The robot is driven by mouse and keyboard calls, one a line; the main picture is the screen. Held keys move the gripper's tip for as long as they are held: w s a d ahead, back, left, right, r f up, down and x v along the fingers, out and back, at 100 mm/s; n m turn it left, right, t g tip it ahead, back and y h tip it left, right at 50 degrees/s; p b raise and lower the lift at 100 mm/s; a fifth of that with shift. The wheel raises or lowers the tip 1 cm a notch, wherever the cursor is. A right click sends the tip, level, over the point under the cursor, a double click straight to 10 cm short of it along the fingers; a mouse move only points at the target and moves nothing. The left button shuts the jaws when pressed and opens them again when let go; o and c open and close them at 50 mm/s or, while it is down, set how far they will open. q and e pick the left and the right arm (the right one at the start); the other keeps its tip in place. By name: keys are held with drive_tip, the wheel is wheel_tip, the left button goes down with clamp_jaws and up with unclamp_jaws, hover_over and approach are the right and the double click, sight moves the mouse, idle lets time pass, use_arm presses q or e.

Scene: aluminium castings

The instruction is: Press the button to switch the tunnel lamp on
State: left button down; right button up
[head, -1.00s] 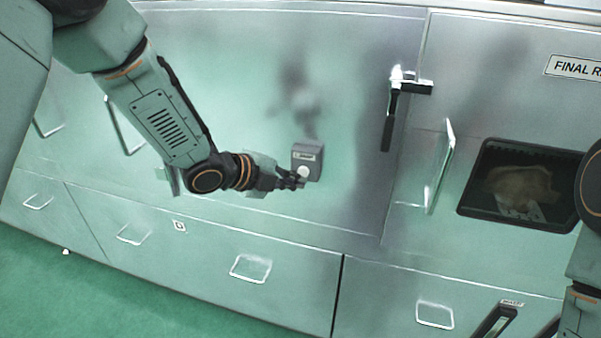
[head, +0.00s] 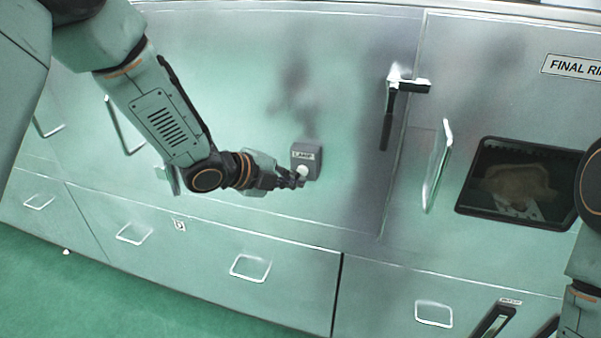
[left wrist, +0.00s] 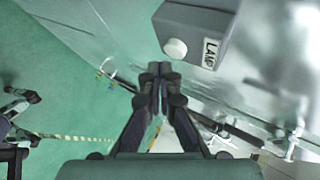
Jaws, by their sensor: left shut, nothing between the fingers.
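A grey box labelled LAMP (head: 306,155) is fixed on the metal cabinet front. It carries a white round button (head: 302,171) on its lower part. My left gripper (head: 294,181) is shut and empty, its tips right by the button in the head view. The left wrist view shows the lamp box (left wrist: 195,32) and the white button (left wrist: 175,48) beyond the closed fingertips (left wrist: 158,72), with a small gap in the picture. I cannot tell whether the tips touch the button. My right gripper is not in view; only part of my right arm shows at the right edge.
An open hatch (head: 468,210) with a pale lump inside is on the right. Drawers with handles (head: 250,268) run below. The green floor (head: 90,300) is clear at lower left.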

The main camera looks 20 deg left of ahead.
use_arm(q)
drive_tip(key=shift+w+f, duration=0.1)
drive_tip(key=shift+w, duration=0.05)
drive_tip(key=shift+w+d, duration=0.1)
drive_tip(key=shift+w, duration=0.2)
idle(0.3)
idle(0.3)
drive_tip(key=shift+w, duration=0.4)
idle(0.5)
drive_tip(key=shift+s, duration=0.75)
